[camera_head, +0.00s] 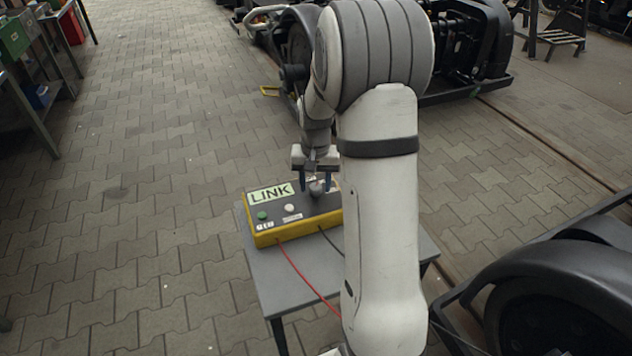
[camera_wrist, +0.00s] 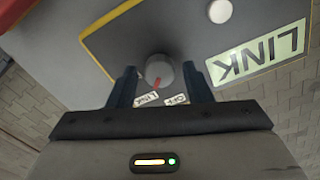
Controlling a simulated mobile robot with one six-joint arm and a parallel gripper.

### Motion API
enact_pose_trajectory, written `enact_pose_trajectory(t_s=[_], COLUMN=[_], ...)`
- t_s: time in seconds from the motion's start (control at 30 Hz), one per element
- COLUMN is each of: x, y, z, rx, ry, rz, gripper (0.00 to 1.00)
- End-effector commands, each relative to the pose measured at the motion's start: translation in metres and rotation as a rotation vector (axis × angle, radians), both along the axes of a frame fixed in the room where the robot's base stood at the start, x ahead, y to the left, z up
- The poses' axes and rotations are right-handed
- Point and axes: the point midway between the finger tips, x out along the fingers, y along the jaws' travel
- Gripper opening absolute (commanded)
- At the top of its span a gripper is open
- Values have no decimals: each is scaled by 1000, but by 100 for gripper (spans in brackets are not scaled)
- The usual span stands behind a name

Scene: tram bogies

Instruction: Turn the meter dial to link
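The meter (camera_head: 262,238) is a yellow box with a dark grey top on a small grey table. Its round grey dial (camera_wrist: 159,70) has a red mark, which in the wrist view points down and slightly left, toward the small LINK label (camera_wrist: 147,99); a small OFF label (camera_wrist: 176,99) is to its right. A large pale green LINK panel (camera_head: 270,194) is on the meter's top. My gripper (camera_head: 316,184) is over the dial, pointing down. In the wrist view its dark fingers are apart, one on each side of the dial, with visible gaps.
The meter has a green button (camera_head: 262,216) and a white button (camera_head: 289,207). A red lead (camera_head: 304,277) and a black lead run from its front across the grey table (camera_head: 268,285). Dark bogies stand behind and at lower right.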

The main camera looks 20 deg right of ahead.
Motion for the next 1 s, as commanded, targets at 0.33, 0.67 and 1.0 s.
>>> enact_pose_trajectory(t_s=[0.33, 0.67, 1.0], x=[0, 0, 0], y=[0, 0, 0], z=[4, 57, 78], rx=[0, -1, 0], ry=[0, -2, 0], rz=[0, 0, 0], gripper=[50, 50, 50])
